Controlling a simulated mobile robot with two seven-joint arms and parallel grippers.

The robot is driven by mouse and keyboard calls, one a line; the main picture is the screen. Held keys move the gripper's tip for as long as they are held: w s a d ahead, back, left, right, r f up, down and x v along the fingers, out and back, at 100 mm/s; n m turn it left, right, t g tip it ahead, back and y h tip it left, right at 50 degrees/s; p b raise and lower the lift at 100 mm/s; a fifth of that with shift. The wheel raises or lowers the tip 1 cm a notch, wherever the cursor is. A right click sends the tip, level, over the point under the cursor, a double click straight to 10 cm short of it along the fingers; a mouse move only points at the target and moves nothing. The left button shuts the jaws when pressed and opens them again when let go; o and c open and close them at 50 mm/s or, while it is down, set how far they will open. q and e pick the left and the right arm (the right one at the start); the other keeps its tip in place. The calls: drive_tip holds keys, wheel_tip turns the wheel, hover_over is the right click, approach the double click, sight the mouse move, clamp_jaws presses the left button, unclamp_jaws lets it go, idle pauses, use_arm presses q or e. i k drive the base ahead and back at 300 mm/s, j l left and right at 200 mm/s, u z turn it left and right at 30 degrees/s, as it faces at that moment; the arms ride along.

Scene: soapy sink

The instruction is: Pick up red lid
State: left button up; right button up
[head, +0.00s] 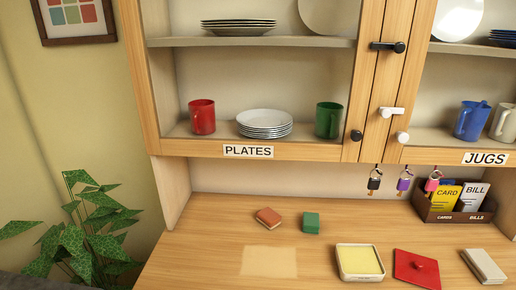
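The red lid (417,268) is a flat red square with a small round red knob on top. It lies on the wooden counter near the front right, and its front edge reaches close to the bottom of the head view. Neither of my grippers shows in the head view, and nothing touches the lid.
A white-rimmed box with a pale yellow top (360,261) stands left of the lid, and a cream block (484,266) lies right of it. A brown block (268,217) and green block (311,222) sit further back. A card holder (452,216) stands behind, below hanging keys (404,182).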

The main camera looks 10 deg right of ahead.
sight(419, 270)
drive_tip(key=z, duration=1.5)
drive_tip(key=u, duration=1.35)
drive_tip(key=l+u, duration=0.2)
drive_tip(key=l, duration=0.9)
drive_tip(key=k, duration=0.05)
